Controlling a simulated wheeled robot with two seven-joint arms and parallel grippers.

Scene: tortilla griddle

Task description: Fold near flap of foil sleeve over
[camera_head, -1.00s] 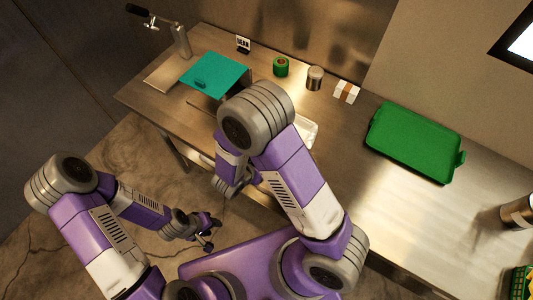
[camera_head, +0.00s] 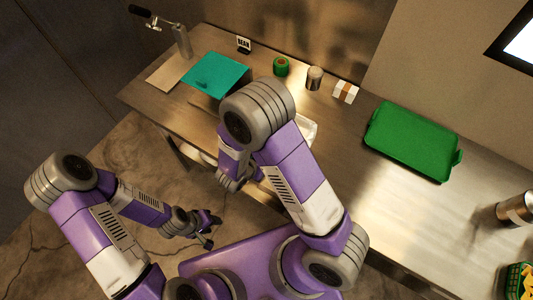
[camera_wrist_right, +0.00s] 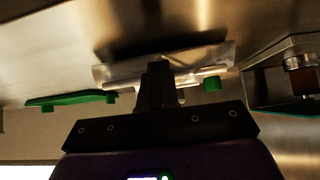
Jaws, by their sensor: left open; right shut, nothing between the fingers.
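The foil sleeve shows in the right wrist view as a shiny, pale sheet (camera_wrist_right: 118,73) on the steel counter, partly behind my fingers. In the head view a pale corner (camera_head: 307,128), which looks like the same sleeve, sticks out beside my right arm; the arm hides the rest. My right gripper (camera_wrist_right: 158,70) is shut and empty, its fingertips in front of the sleeve's edge; I cannot tell if they touch it. My left gripper (camera_head: 212,231) is open and empty, low over the floor, away from the counter.
A green tray (camera_head: 412,140) lies right of the sleeve. A teal-topped box (camera_head: 215,74) and a press (camera_head: 181,42) stand at the far left.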

